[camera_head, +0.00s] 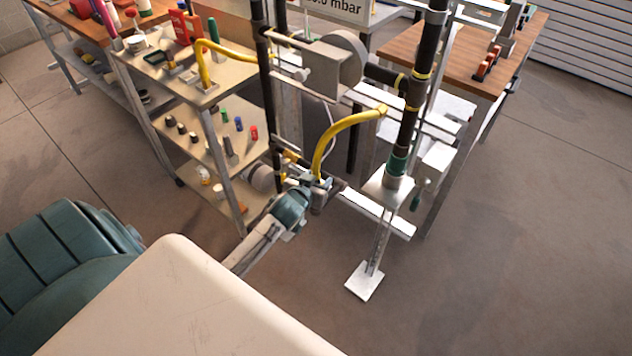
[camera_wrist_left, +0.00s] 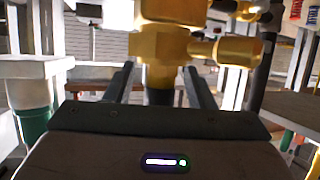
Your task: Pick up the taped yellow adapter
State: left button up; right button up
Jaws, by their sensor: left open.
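A brass-yellow fitting (camera_wrist_left: 160,45) with a side branch (camera_wrist_left: 225,49) fills the upper middle of the left wrist view. I take it for the yellow adapter, but no tape can be made out. My left gripper (camera_wrist_left: 159,86) is open, with one dark finger on each side of the fitting's lower stem. Whether the fingers touch it I cannot tell. In the head view my left gripper (camera_head: 320,186) is at the lower end of the pipe frame, below a curved yellow hose (camera_head: 335,130). A small yellow part (camera_head: 290,155) shows just above it. My right gripper is not in view.
A black vertical pipe (camera_head: 408,130) with yellow bands and a green lower collar (camera_head: 398,165) stands right of the gripper. A shelf cart (camera_head: 190,140) with small parts stands at left. A wooden bench (camera_head: 450,50) is behind right. Floor at front right is clear.

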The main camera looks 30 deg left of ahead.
pick_arm(q)
jog(key=shift+w+a+f, duration=0.1)
jog(key=shift+w+f, duration=0.2)
jog(key=shift+w, duration=0.3)
grip_shut()
jog(key=shift+r, duration=0.1)
